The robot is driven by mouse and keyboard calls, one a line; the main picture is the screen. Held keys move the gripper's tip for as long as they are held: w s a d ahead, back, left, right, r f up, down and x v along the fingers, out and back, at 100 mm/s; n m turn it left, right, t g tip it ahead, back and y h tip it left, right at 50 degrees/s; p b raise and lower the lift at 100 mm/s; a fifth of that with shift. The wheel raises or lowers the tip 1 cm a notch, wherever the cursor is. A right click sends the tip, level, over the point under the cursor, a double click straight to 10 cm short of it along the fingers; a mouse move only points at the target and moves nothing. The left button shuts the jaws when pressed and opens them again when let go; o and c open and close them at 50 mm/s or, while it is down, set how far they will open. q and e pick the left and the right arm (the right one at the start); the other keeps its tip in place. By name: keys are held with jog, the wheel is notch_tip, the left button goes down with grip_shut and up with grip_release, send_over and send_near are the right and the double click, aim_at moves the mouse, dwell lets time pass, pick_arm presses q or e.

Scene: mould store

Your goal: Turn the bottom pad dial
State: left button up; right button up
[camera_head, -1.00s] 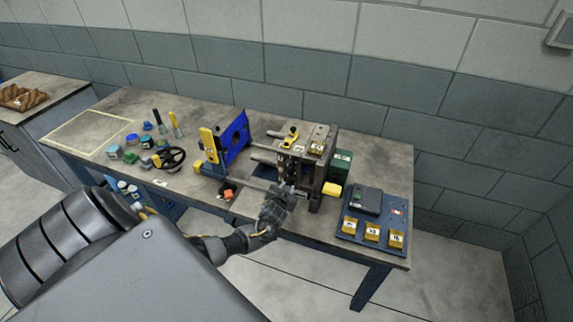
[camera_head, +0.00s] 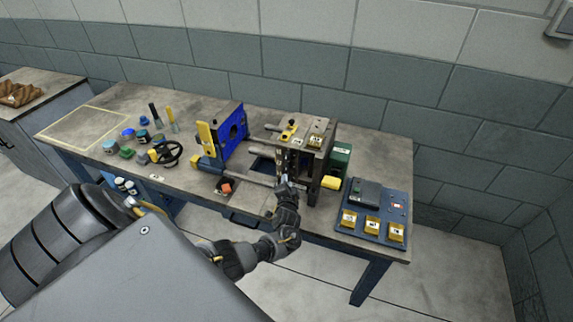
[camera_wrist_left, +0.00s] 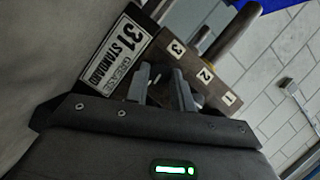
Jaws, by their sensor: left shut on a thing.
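The machine's mould block (camera_head: 300,160) stands near the right end of the bench. My left gripper (camera_head: 286,186) is at the lower part of its left-front side. In the left wrist view its two fingers (camera_wrist_left: 162,84) are close together, shut on a small part that they mostly hide; I take it to be the bottom pad dial. A brown plate (camera_wrist_left: 190,62) marked 3, 2 and 1 is just beyond the fingers. A white label (camera_wrist_left: 112,55) reading 31 standard grease is beside them. My right gripper is not in view.
A blue plate (camera_head: 233,125) with a yellow handle stands left of the mould block. A blue panel (camera_head: 344,222) with yellow tags is on the right. A black handwheel (camera_head: 167,153), pots and tools lie to the left. A yellow outlined area (camera_head: 80,122) is bare.

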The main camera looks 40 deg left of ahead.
pick_arm(q)
jog(key=shift+m+y, duration=0.3)
jog(key=shift+m, duration=0.2)
jog(key=o, duration=1)
jog(key=v, duration=0.9)
jog(key=shift+s+d, duration=0.15)
jog(key=shift+d, duration=0.05)
jog(key=shift+s+d, duration=0.4)
jog(key=shift+s, duration=0.1)
